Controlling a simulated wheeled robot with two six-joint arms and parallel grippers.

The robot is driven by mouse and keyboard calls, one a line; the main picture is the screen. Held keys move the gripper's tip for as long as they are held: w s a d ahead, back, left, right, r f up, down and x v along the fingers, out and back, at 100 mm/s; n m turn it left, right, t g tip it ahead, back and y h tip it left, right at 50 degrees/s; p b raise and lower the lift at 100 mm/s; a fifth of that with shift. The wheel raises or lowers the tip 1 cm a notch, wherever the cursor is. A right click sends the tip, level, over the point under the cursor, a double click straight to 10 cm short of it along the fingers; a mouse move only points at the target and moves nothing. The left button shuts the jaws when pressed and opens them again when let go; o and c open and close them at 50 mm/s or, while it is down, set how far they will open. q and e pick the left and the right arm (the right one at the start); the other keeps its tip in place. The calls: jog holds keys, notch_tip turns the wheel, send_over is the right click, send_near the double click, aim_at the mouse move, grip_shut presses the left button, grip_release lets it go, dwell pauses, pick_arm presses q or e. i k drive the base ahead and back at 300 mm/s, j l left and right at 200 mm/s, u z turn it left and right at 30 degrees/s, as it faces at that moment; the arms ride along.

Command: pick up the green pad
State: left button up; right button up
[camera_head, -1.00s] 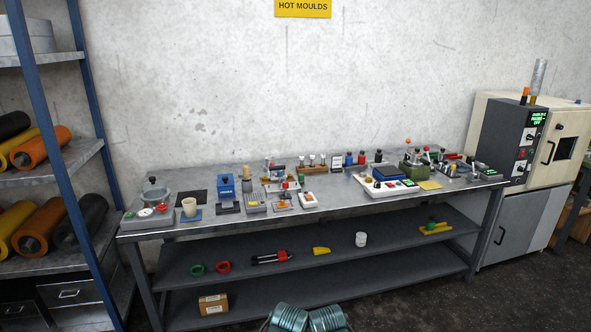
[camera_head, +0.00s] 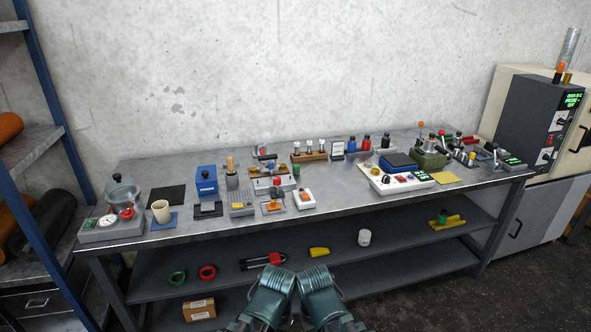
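No flat pad that is plainly green can be made out. An olive-green block-like device (camera_head: 430,159) stands at the right of the bench. Two teal parts of my arms show at the bottom middle, in front of the bench. No gripper fingers show, so neither gripper can be placed.
The long grey bench (camera_head: 335,214) is crowded with small devices. A dark mat (camera_head: 167,195), a blue mat (camera_head: 160,226) and a yellow sheet (camera_head: 444,178) lie on it. A blue-framed rack (camera_head: 52,90) stands at left, a cream oven (camera_head: 575,130) at right. Dark floor lies in front.

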aim_at(296, 167)
jog(key=u, duration=0.3)
jog(key=i+l+u, duration=0.2)
jog(key=u, duration=0.25)
jog(key=i+l+u, duration=0.15)
jog(key=l+u, duration=0.35)
jog(key=i+l+u, duration=0.1)
jog(key=l, duration=0.35)
jog(key=i+l, duration=0.1)
jog(key=l, duration=0.35)
jog(key=i+l+u, duration=0.15)
jog(key=l, duration=0.7)
jog(key=i+u, duration=0.05)
